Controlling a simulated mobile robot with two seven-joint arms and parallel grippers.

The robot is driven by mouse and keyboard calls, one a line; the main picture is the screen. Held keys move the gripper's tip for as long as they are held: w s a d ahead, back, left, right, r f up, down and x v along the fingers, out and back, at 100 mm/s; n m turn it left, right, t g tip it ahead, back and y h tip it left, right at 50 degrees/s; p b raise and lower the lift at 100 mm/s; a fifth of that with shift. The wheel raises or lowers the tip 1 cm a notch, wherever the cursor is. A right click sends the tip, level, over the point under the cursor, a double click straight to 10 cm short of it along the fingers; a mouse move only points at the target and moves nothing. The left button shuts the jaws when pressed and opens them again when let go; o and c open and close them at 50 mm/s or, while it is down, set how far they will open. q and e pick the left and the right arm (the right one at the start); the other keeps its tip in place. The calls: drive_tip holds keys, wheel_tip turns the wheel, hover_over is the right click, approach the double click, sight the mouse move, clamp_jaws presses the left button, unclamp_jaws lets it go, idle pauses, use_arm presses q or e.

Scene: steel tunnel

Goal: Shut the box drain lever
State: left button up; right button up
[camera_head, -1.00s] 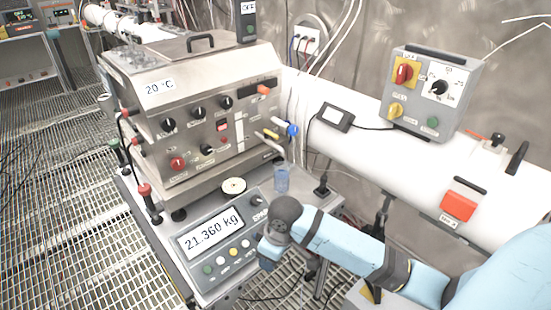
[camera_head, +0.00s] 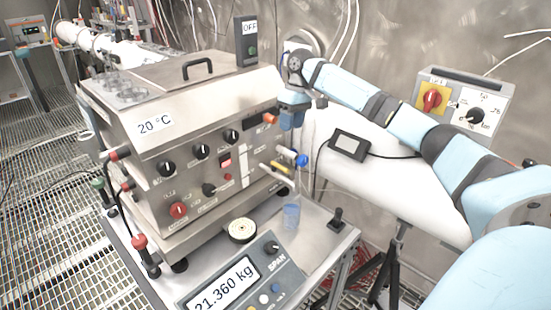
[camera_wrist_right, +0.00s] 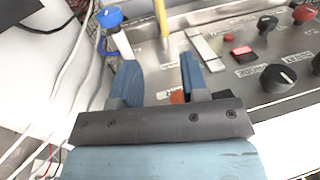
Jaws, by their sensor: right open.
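The steel box (camera_head: 190,130) with the 20 °C label stands on the scale bench. At the right end of its front are a valve with a blue handle (camera_head: 302,160) and a yellow rod (camera_head: 281,168); I cannot read which one is marked drain. My right gripper (camera_head: 290,122) hangs above them, beside the orange knob (camera_head: 270,118). In the right wrist view its open, empty fingers (camera_wrist_right: 160,70) point towards the yellow rod (camera_wrist_right: 163,22), with the blue handle (camera_wrist_right: 109,17) beyond the left finger. The orange knob (camera_wrist_right: 177,97) shows between the fingers. My left gripper is out of view.
A clear blue cup (camera_head: 291,216) stands on the bench below the valve, beside a round white disc (camera_head: 242,230) and the scale display (camera_head: 225,290). Cables hang on the wall.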

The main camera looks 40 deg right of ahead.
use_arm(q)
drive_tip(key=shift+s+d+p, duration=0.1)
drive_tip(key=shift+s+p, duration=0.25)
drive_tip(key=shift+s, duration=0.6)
use_arm(e)
drive_tip(key=a+f, duration=0.1)
drive_tip(key=f, duration=0.3)
drive_tip(key=a+f, duration=0.1)
drive_tip(key=f, duration=0.3)
drive_tip(key=s+f, duration=0.1)
drive_tip(key=f, duration=0.4)
drive_tip(key=shift+a+f, duration=0.1)
drive_tip(key=shift+a, duration=0.3)
drive_tip(key=shift+c, duration=0.5)
clamp_jaws()
